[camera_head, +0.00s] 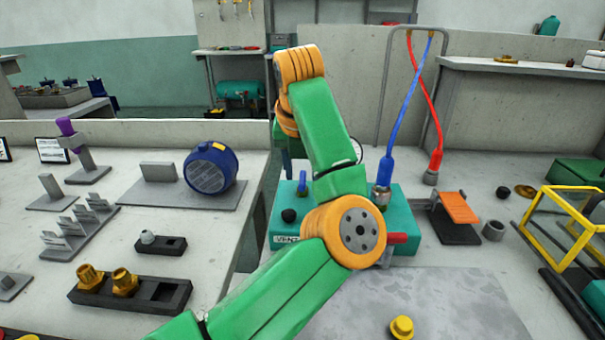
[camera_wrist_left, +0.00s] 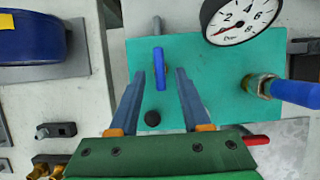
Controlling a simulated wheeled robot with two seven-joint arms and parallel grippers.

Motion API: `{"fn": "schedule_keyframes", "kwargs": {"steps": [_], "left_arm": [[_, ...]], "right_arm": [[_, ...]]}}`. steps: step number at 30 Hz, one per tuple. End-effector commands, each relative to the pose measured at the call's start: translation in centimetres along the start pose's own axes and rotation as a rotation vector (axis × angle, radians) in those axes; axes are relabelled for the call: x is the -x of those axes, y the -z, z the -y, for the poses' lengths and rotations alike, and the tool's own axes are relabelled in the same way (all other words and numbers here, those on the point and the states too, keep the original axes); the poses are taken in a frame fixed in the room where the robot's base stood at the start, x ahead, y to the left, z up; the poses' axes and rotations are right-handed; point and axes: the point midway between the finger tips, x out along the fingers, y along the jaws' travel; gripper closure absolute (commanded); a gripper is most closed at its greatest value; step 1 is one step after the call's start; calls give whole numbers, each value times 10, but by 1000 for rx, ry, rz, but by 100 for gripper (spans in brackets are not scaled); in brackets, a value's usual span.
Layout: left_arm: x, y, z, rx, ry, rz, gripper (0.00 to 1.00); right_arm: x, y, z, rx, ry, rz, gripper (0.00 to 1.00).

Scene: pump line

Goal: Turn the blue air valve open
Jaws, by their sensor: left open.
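The blue air valve handle (camera_head: 303,183) stands on the teal panel block (camera_head: 400,215), left of the middle. In the left wrist view the blue handle (camera_wrist_left: 159,68) is a narrow bar pointing up and down the picture. My left gripper (camera_wrist_left: 160,74) is open, with one fingertip on each side of the handle and a gap to both. I cannot tell whether the fingertips are down at its height. My right gripper is not in view.
A pressure gauge (camera_wrist_left: 241,18) and a blue hose fitting (camera_wrist_left: 296,92) stand on the panel's right side. A black knob (camera_head: 289,215) is near the handle. A red handle (camera_head: 397,238) sticks out at the front. A blue motor (camera_head: 211,167) stands left.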

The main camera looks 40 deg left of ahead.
Motion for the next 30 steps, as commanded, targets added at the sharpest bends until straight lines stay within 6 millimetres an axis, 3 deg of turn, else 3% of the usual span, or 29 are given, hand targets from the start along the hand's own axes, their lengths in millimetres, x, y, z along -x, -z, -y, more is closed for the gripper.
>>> {"fn": "schedule_keyframes", "kwargs": {"steps": [3,10,15,16,30], "left_arm": [[-11,0,0,2,-1,0,52],[-12,0,0,1,0,1,52],[-11,0,0,1,0,1,98],[-11,0,0,1,0,1,100],[-9,-1,1,64,-26,1,100]], "right_arm": [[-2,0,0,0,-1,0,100],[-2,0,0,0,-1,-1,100],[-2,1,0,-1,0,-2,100],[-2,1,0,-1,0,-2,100],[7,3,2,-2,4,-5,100]]}}
